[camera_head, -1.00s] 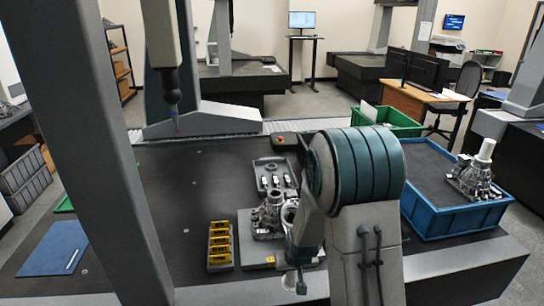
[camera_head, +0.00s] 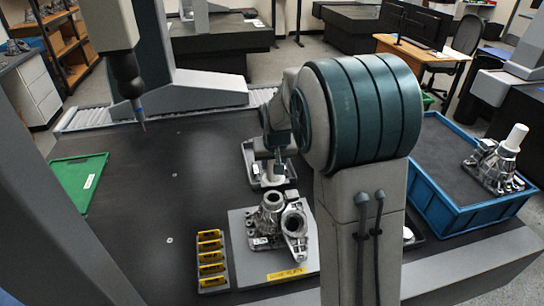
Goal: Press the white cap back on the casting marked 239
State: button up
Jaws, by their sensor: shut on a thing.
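A silver-grey casting (camera_head: 268,226) stands on a grey plate (camera_head: 238,222) with a yellow label, with two round openings showing on it. My gripper (camera_head: 271,180) points down over a dark grey tray (camera_head: 250,160) behind this casting. It is shut on a small pale piece, which looks white but is partly hidden by the fingers and too small to identify surely. A second casting (camera_head: 492,172) sits in the blue bin at right, with a tall white cylinder (camera_head: 516,137) upright on it. No number 239 can be read on either casting.
A rack with yellow blocks (camera_head: 210,262) stands left of the plate. The blue bin (camera_head: 437,217) is at right. A green tray (camera_head: 78,183) lies at left. The gantry probe (camera_head: 130,85) hangs at upper left. The dark table is clear between them.

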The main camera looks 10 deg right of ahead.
aim_at(273, 179)
jog(key=shift+f+b, duration=2.05)
jog(key=shift+f, duration=1.1)
jog(key=shift+s+f+b, duration=0.15)
jog(key=shift+b, duration=0.45)
jog(key=o, duration=1.5)
jog(key=shift+r+p, duration=2.3)
jog(key=shift+r, duration=1.25)
